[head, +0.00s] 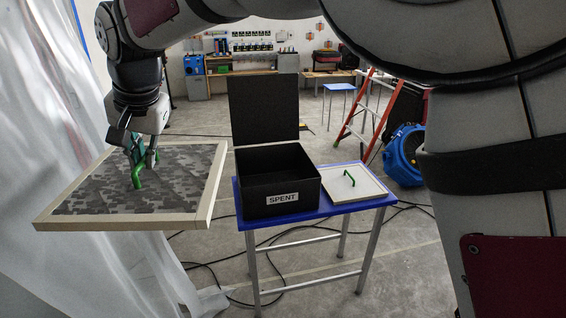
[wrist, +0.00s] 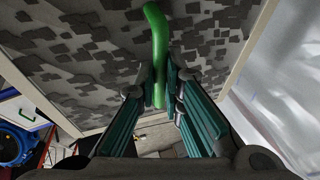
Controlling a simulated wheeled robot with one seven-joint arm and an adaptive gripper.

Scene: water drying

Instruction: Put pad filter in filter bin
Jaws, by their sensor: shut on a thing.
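A framed pad filter (head: 180,180) with a pale frame and a grey patchy face hangs at the left in the head view. It is held in the air, roughly level, left of the table. My gripper (head: 143,165) is shut on its green handle. The wrist view shows the handle (wrist: 157,60) between my fingers (wrist: 162,95), with the grey face behind. The black filter bin (head: 279,205), labelled SPENT, stands on the blue table with its lid (head: 263,108) raised at the back. The bin's floor is only partly visible.
A second framed filter, white with a green handle (head: 350,180), lies on the blue table (head: 300,219) right of the bin. Plastic sheeting (head: 45,120) hangs at the left. A blue fan (head: 404,155) and red ladder (head: 357,115) stand behind. Cables (head: 215,262) cross the floor.

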